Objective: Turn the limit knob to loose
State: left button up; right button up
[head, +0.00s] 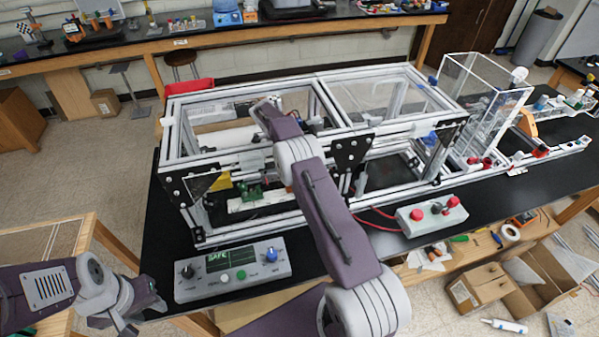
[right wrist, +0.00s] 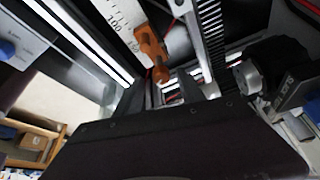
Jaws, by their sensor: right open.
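A grey control panel (head: 232,268) lies at the front left of the black table in the head view. It carries a black knob (head: 187,271) at its left, a blue knob (head: 270,255) at its right and a green screen (head: 232,256) reading SAFE. The small labels are unreadable, so I cannot tell which knob sets the limit. My left gripper (head: 143,299) is left of the panel, apart from it; its jaw gap is unclear. My right arm reaches over the frame. In the right wrist view my right gripper (right wrist: 172,92) is open and empty, near an orange pointer (right wrist: 152,52).
The aluminium extrusion frame (head: 345,124) fills the table's middle. A grey box with red buttons (head: 432,214) sits right of my right arm. The right wrist view shows a white scale (right wrist: 118,22), a toothed rack (right wrist: 210,40) and a black round part (right wrist: 280,68).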

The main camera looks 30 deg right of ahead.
jog(key=shift+s+d+f, duration=0.15)
jog(key=shift+f, duration=0.2)
jog(key=shift+d+f, duration=0.25)
jog(key=shift+f, duration=0.1)
jog(key=shift+a, duration=0.1)
grip_shut()
jog(key=n+t+b, duration=0.1)
jog(key=n+b, duration=0.1)
jog(key=shift+f+n, duration=0.15)
jog(key=shift+n, duration=0.15)
jog(key=shift+n+b, duration=0.3)
jog(key=shift+b, duration=0.1)
jog(key=shift+r, duration=0.2)
grip_release()
